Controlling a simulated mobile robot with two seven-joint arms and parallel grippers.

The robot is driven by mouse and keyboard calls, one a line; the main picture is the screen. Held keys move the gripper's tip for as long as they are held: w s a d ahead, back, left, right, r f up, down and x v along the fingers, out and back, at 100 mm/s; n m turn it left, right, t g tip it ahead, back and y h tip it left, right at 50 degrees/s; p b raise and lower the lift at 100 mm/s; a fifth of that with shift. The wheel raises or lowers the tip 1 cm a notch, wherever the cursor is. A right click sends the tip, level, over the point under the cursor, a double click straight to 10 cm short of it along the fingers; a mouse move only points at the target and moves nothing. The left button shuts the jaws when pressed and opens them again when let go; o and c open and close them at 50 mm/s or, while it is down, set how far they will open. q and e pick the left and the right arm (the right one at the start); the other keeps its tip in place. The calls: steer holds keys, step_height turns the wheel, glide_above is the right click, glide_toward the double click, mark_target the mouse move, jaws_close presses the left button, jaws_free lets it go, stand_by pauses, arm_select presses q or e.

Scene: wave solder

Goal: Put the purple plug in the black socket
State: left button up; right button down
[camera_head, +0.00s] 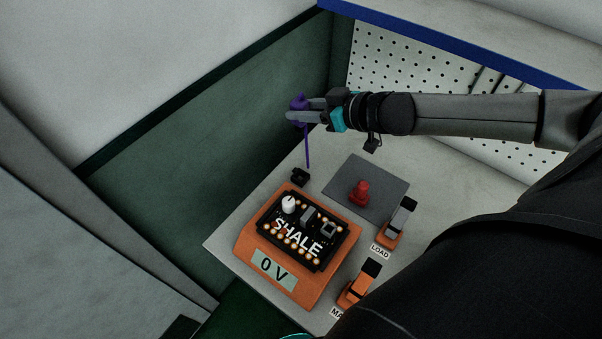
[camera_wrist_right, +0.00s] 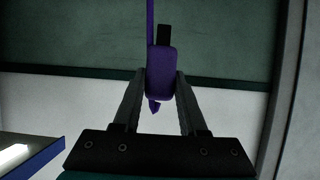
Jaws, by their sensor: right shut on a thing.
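The purple plug (camera_head: 298,103) is between the fingers of my right gripper (camera_head: 294,115), with a thin purple strip (camera_head: 307,150) hanging below it. In the right wrist view, the plug (camera_wrist_right: 161,75) sits between the two fingertips of the gripper (camera_wrist_right: 161,80), which are shut on it. A small black block (camera_head: 300,176), which looks like the black socket, stands on the table behind the orange box. The plug is held above and apart from it.
An orange box (camera_head: 246,246) with a black SHALE board and a 0 V display stands on the grey table (camera_head: 222,241). A red plug-like piece (camera_head: 361,192) stands on a dark grey mat (camera_head: 335,186). Orange clips (camera_head: 389,236) stand at the right by a LOAD label. A perforated panel (camera_head: 437,92) rises behind.

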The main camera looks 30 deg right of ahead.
steer(key=shift+f+b, duration=3)
steer(key=shift+f, duration=6.85)
steer(key=c, duration=0.9)
jaws_free()
steer(key=shift+f, duration=0.2)
steer(key=o, duration=0.5)
steer(key=shift+c, duration=0.2)
steer(key=shift+r, duration=0.1)
steer(key=shift+r, duration=0.15)
steer(key=p+v, duration=0.1)
steer(key=v, duration=0.6)
steer(key=shift+s+p, duration=0.25)
steer(key=shift+p, duration=0.1)
steer(key=shift+d+r, duration=0.1)
